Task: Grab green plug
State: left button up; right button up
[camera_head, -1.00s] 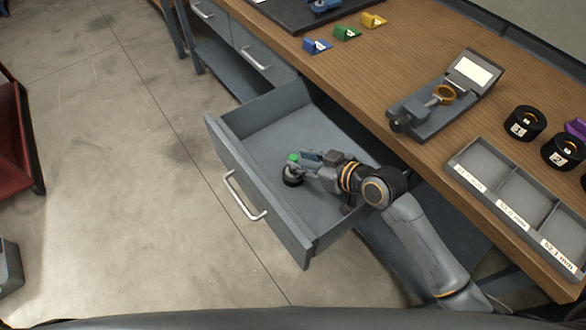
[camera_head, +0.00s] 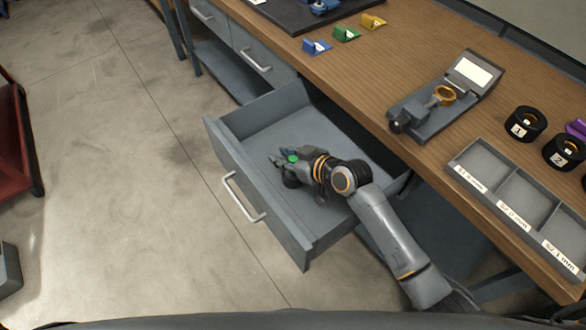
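The green plug (camera_head: 293,158) shows as a small green top inside the open drawer (camera_head: 262,134). My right gripper (camera_head: 289,159) reaches into the drawer from the right. Its fingers appear spread on either side of the green top, and parts of the plug are hidden by them. I cannot tell whether the fingers touch it. My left gripper is not in view.
The drawer's front wall and handle (camera_head: 243,198) face the floor. On the wooden bench (camera_head: 390,60) are blue (camera_head: 316,47), green (camera_head: 346,34) and yellow (camera_head: 373,21) blocks, a gauge device (camera_head: 440,100), numbered black rings (camera_head: 525,123) and a grey compartment tray (camera_head: 515,190).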

grip_shut()
